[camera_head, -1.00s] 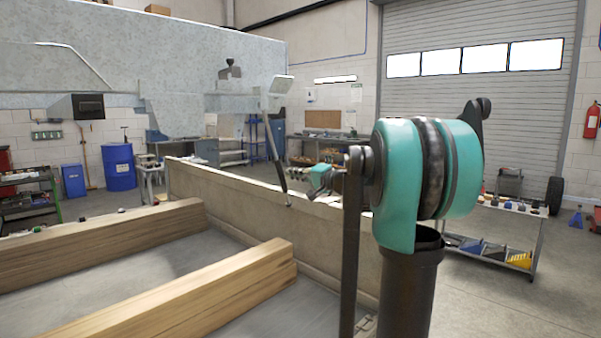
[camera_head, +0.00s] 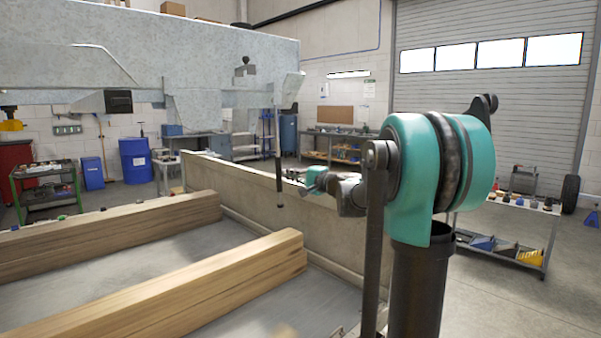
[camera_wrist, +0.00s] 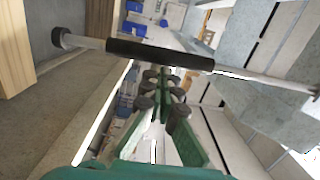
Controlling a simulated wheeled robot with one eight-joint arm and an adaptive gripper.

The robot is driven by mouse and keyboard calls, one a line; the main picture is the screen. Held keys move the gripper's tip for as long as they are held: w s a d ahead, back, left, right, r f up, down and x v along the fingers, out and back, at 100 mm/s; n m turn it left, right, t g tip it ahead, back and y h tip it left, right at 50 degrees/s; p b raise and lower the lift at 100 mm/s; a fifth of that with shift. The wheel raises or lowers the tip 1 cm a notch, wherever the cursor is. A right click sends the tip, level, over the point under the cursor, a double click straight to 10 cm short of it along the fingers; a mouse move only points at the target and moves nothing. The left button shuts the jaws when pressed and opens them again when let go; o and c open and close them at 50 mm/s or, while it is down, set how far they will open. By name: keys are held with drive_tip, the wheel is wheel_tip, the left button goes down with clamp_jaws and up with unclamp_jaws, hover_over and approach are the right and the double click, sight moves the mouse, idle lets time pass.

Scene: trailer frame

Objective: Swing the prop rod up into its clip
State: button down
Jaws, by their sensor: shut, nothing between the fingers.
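The prop rod (camera_head: 278,160) hangs nearly upright below the right end of the grey raised panel (camera_head: 220,60). Its lower end is free above the trailer bed. In the wrist view its black sleeve (camera_wrist: 160,53) crosses just past the fingertips, with a pale shaft to each side and a dark knob on the left end. My gripper (camera_wrist: 160,80) has green fingers, shut with nothing held. In the head view my gripper (camera_head: 312,180) is small, just right of the rod. I cannot tell whether it touches the sleeve. A dark bracket (camera_head: 245,68) on the panel may be the clip.
Timber beams (camera_head: 200,280) lie across the trailer bed. A low side wall (camera_head: 240,190) runs behind the rod and near my gripper. The panel overhangs the bed at upper left. A cart (camera_head: 510,235) and open floor lie to the right.

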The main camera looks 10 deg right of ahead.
drive_tip(key=s+a+r+m, duration=0.3)
drive_tip(key=s+a+m, duration=0.25)
drive_tip(key=a, duration=0.25)
drive_tip(key=s+a+r+m, duration=0.2)
drive_tip(key=s+a+m, duration=0.2)
drive_tip(key=s+a, duration=0.3)
drive_tip(key=s+a+r+m, duration=0.1)
drive_tip(key=a+r+m, duration=0.1)
drive_tip(key=r, duration=0.3)
drive_tip(key=s+a+r+m, duration=0.1)
drive_tip(key=a+r+m, duration=0.2)
drive_tip(key=r+m, duration=0.1)
drive_tip(key=s+a+r+m+t, duration=0.1)
drive_tip(key=s+a+r+m, duration=0.1)
drive_tip(key=r, duration=0.5)
drive_tip(key=shift+a+m, duration=0.4)
drive_tip(key=shift+m, duration=0.05)
drive_tip(key=shift+a+r+m, duration=0.1)
drive_tip(key=shift+r+m, duration=0.4)
drive_tip(key=shift+r, duration=0.5)
drive_tip(key=shift+r, duration=0.1)
